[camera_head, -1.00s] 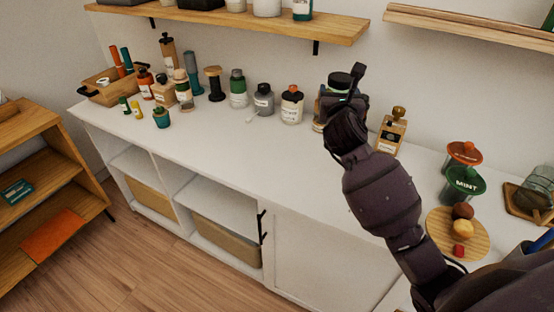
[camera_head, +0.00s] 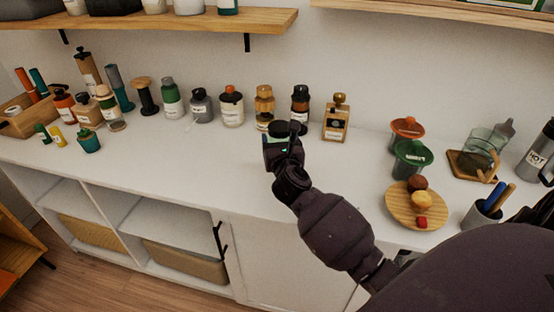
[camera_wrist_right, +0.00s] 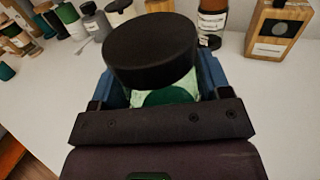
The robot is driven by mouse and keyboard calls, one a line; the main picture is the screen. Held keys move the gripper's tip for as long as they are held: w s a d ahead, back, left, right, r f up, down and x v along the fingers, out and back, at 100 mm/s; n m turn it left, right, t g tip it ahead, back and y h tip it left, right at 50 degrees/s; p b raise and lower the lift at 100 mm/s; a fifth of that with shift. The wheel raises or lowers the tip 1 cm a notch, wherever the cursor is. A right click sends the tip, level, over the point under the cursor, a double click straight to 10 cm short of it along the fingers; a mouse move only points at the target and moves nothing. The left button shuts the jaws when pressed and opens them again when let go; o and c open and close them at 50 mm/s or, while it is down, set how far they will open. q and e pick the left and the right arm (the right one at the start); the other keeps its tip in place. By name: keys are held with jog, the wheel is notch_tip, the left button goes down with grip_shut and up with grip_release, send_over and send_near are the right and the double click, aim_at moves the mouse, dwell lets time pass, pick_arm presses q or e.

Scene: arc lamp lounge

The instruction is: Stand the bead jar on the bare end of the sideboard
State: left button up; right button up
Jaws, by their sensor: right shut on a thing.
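My right gripper (camera_head: 284,148) is shut on a jar with a wide black lid (camera_wrist_right: 150,50) and green contents, which I take for the bead jar. In the head view the jar (camera_head: 279,132) is small and partly hidden by the gripper. It is in front of the row of bottles, over the white sideboard top (camera_head: 190,160). I cannot tell whether its base touches the top. In the wrist view the jar's lower part is hidden by the gripper. My left gripper is not in view.
Bottles and jars line the back, including a white jar (camera_head: 232,108) and a wooden-framed bottle (camera_head: 336,118). A wooden tray (camera_head: 22,122) stands at the left. A round board (camera_head: 402,212) and green cup (camera_head: 411,160) stand right. The front middle strip is clear. A shelf (camera_head: 180,24) hangs above.

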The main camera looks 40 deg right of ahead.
jog(key=shift+f, duration=0.3)
notch_tip(320, 180, down, 4)
jog(key=shift+f+b, duration=0.1)
jog(key=shift+b, duration=0.85)
jog(key=shift+f, duration=0.55)
jog(key=o, duration=1.1)
